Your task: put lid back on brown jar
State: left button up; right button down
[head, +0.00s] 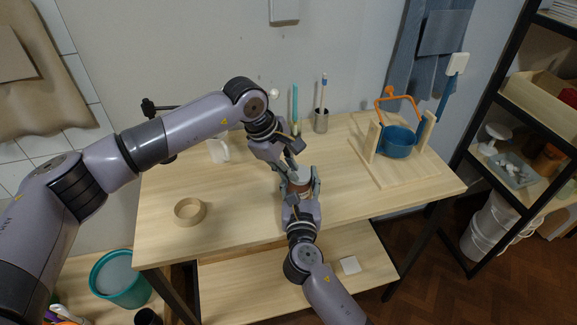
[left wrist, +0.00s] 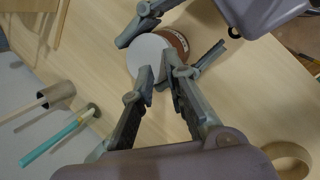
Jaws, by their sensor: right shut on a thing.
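The brown jar (head: 302,190) stands on the worktable. A round white disc, the lid (left wrist: 142,55), sits at the jar's top; the brown side (left wrist: 177,42) shows beside it. My right gripper (head: 301,186) is shut on the jar, one finger on each side. My left gripper (head: 283,166) is at the lid's edge; in the left wrist view its fingertips (left wrist: 162,68) are slightly apart, one overlapping the white disc. I cannot tell whether they touch the lid or whether it is fully seated.
A wooden ring (head: 189,211) lies on the table at left. A white cup (head: 219,151) and a tool holder (head: 321,121) stand behind. A wooden stand with a blue pot (head: 398,142) is at right. The table's front left is clear.

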pick_arm(q)
jog(key=v, duration=0.3)
jog(key=shift+s+a+r, duration=0.1)
jog(key=shift+a+r, duration=0.05)
jog(key=shift+r, duration=0.2)
pick_arm(e)
jog(key=c, duration=0.7)
grip_release()
jog(key=s, duration=1.2)
jog(key=shift+d, duration=0.25)
